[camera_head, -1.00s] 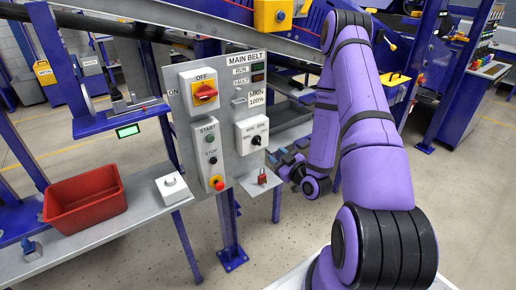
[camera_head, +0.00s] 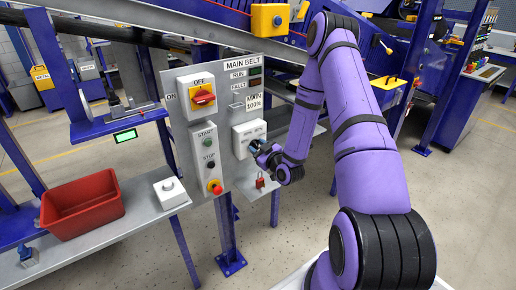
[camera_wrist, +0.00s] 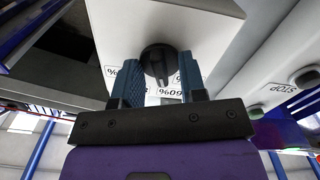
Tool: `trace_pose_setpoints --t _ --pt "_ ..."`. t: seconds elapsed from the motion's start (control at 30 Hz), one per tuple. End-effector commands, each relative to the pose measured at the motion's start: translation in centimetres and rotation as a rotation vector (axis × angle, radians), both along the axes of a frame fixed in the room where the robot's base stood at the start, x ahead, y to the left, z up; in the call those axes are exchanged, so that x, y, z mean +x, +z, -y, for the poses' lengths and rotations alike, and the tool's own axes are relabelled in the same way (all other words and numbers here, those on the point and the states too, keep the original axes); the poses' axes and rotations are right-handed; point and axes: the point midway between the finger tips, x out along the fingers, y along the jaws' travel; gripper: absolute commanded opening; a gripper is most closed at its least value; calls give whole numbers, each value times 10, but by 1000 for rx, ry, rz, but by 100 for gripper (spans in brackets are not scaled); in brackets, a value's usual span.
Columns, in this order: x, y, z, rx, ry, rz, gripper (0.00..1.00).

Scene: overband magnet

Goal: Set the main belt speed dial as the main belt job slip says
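The main belt speed dial is a dark round knob (camera_wrist: 160,52) on a white plate (camera_head: 245,131), low on the main belt panel. The job slip (camera_head: 254,103) above it reads "MAIN 100%". My gripper (camera_head: 257,148) is at the dial and hides the knob in the head view. In the wrist view, which is upside down, my blue fingers (camera_wrist: 158,66) stand open on either side of the knob; contact is unclear. A label reading 60% (camera_wrist: 172,91) shows between the fingers; other labels are partly hidden. The dial's setting cannot be read.
The grey panel (camera_head: 231,172) also carries a red and yellow rotary switch (camera_head: 203,96), START and STOP buttons and a red button (camera_head: 216,187). A red padlock (camera_head: 260,181) hangs just below my gripper. A red bin (camera_head: 82,205) and white box (camera_head: 169,192) stand on the left shelf.

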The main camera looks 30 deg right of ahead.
Motion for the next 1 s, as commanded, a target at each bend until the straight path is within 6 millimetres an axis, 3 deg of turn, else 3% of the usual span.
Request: trace_pose_setpoints --t 0.23,0.4,0.43,0.77,1.0 --pt "1 0 0 0 0 0 38" --pt "1 0 0 0 0 0 2" --pt "1 0 0 0 0 0 0" --pt "0 0 0 27 0 -1 0" --pt "0 0 1 147 -1 -5 0"
